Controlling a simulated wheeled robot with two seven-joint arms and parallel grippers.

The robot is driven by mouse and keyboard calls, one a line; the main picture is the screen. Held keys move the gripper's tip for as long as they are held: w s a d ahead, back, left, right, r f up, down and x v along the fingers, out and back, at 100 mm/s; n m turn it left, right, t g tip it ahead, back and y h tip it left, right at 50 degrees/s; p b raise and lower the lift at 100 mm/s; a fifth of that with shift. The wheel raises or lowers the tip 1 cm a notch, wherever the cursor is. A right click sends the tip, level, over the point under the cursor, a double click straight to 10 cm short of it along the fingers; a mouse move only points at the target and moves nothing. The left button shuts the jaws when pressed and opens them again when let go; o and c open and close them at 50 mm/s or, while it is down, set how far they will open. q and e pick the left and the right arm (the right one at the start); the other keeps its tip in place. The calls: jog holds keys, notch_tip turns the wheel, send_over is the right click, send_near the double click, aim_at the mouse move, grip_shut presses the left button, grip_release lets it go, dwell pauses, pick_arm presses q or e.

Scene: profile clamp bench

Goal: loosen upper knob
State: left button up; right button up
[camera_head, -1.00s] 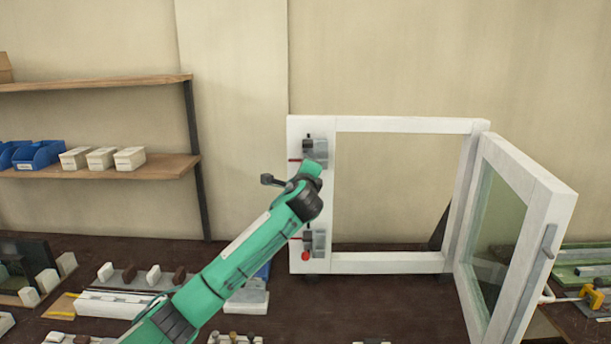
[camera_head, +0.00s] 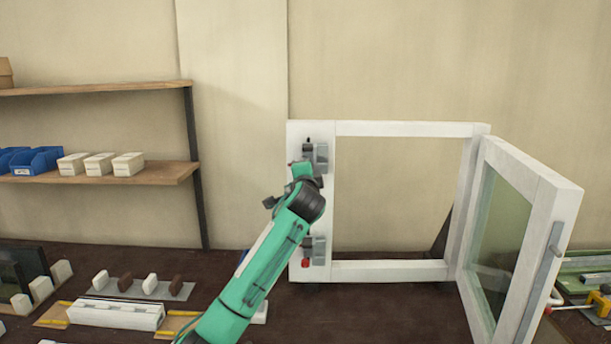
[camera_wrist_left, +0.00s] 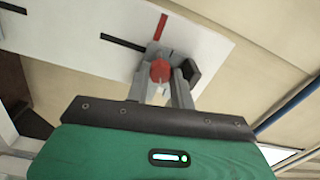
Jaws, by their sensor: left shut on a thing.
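The upper clamp (camera_head: 316,156), a small grey and black fitting, sits high on the left post of the white window frame (camera_head: 400,129). My left gripper (camera_head: 303,172) is at its lower side and hides its knob in the head view. In the left wrist view, the red upper knob (camera_wrist_left: 160,71) lies between the two grey fingers of my left gripper (camera_wrist_left: 161,84), which is shut on it. The lower clamp (camera_head: 316,247) with its red knob (camera_head: 306,263) is on the same post further down. My right gripper is not in view.
A glazed sash (camera_head: 540,200) stands swung open at the right of the frame. White blocks and trays (camera_head: 115,313) lie on the dark bench at the left. A shelf (camera_head: 150,175) with blue bins (camera_head: 38,160) is on the wall. The frame opening is clear.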

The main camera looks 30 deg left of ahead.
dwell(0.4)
pick_arm(q)
jog(key=o, duration=1)
jog(key=b+v, duration=0.4)
jog(key=v, duration=0.9)
jog(key=shift+s, duration=0.35)
jog(key=shift+d, duration=0.15)
